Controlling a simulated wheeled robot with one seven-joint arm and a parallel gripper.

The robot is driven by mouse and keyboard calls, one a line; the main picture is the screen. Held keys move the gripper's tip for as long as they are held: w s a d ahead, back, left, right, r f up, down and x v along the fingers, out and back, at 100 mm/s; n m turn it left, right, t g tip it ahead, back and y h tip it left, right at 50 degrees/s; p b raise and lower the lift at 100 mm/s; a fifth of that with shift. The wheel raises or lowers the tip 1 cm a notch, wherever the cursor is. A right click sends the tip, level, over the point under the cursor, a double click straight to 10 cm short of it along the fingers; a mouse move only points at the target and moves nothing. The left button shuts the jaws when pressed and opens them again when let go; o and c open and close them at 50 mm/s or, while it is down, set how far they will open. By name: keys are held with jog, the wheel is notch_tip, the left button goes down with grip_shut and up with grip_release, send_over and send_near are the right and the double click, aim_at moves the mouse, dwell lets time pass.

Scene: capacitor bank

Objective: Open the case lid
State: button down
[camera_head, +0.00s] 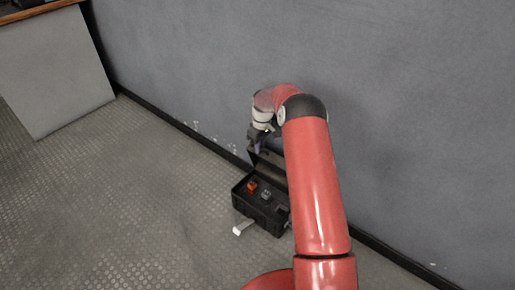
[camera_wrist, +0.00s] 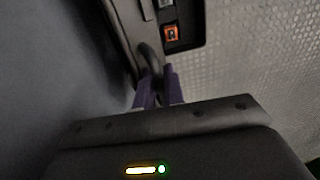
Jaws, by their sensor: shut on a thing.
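The black case (camera_head: 263,208) sits on the floor close to the wall, with orange and grey items visible inside. Its lid (camera_head: 268,166) is raised, standing up at the wall side, and partly hidden behind my red arm. My gripper (camera_head: 259,143) is at the top of the lid. In the wrist view, the purple fingers of my gripper (camera_wrist: 160,84) are closed on the dark lid handle (camera_wrist: 149,60). An orange item (camera_wrist: 171,33) in the case shows beyond the lid in the wrist view.
The grey wall (camera_head: 190,60) rises right behind the case and my gripper. A grey panel (camera_head: 55,70) leans at the far left under a wooden edge. A small light-coloured piece (camera_head: 242,228) is at the case's front. The textured floor (camera_head: 120,200) to the left is clear.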

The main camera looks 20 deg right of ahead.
jog(key=shift+s+d+f, duration=0.45)
jog(key=c, duration=1.5)
grip_release()
jog(key=shift+r, duration=0.15)
jog(key=r, duration=0.7)
jog(key=shift+w+r+p, duration=0.25)
jog(key=shift+w+p, duration=0.1)
jog(key=shift+a+r, duration=0.15)
jog(key=shift+r, duration=0.3)
